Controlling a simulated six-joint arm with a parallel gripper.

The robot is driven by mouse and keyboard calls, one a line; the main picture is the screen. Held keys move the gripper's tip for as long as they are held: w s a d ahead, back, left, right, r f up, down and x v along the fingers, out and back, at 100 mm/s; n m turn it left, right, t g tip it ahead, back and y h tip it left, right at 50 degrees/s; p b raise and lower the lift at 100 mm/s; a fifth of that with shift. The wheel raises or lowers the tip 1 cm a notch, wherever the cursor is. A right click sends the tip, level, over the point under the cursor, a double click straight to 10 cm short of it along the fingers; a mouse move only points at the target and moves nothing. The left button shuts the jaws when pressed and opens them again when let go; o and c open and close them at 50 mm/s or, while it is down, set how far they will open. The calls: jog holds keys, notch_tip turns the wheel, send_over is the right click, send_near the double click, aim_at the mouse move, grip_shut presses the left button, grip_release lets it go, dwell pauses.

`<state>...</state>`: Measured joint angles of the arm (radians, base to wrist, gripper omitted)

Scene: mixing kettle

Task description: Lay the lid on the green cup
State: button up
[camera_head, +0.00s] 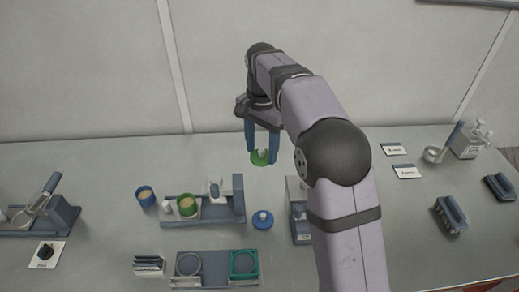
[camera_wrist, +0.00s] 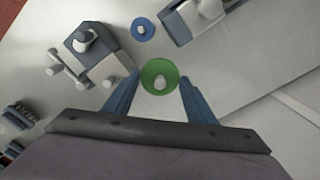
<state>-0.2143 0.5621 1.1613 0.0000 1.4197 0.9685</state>
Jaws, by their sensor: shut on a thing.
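The green lid (camera_head: 261,160) with a pale knob is held at the tips of my gripper (camera_head: 262,152). It also shows in the wrist view (camera_wrist: 160,86), between the two blue fingers (camera_wrist: 158,85), and looks raised above the table. The green cup (camera_head: 187,208), with tan contents, stands open on the left end of a grey-blue stand (camera_head: 215,214). My gripper is behind and to the right of the cup, well apart from it. I cannot make out the green cup in the wrist view.
A blue cup (camera_head: 146,198) stands left of the stand. A blue lid (camera_head: 262,220) lies right of it. A tray with a green square frame (camera_head: 243,265) is at the front. Another device (camera_head: 299,225) stands by my arm. The back-left tabletop is clear.

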jog(key=s+d+r+n, duration=0.1)
jog(key=s+d+n, duration=0.7)
jog(key=s+d, duration=0.35)
jog(key=shift+m, duration=0.6)
jog(key=w+a+p, duration=0.2)
jog(key=a, duration=0.4)
jog(key=w+a+p, duration=0.2)
jog(key=w+a, duration=0.1)
jog(key=a, duration=0.3)
jog(key=w+a+p, duration=0.3)
jog(key=a, duration=0.3)
jog(key=shift+r, duration=0.35)
jog(key=a+f+p, duration=0.2)
jog(key=a+f, duration=0.1)
jog(key=a, duration=0.5)
jog(key=s+a+f+m+p, duration=0.1)
jog(key=a+f+p, duration=0.2)
jog(key=a, duration=0.5)
jog(key=shift+a+f, duration=0.15)
jog(key=shift+f, duration=0.15)
jog(key=shift+f, duration=0.1)
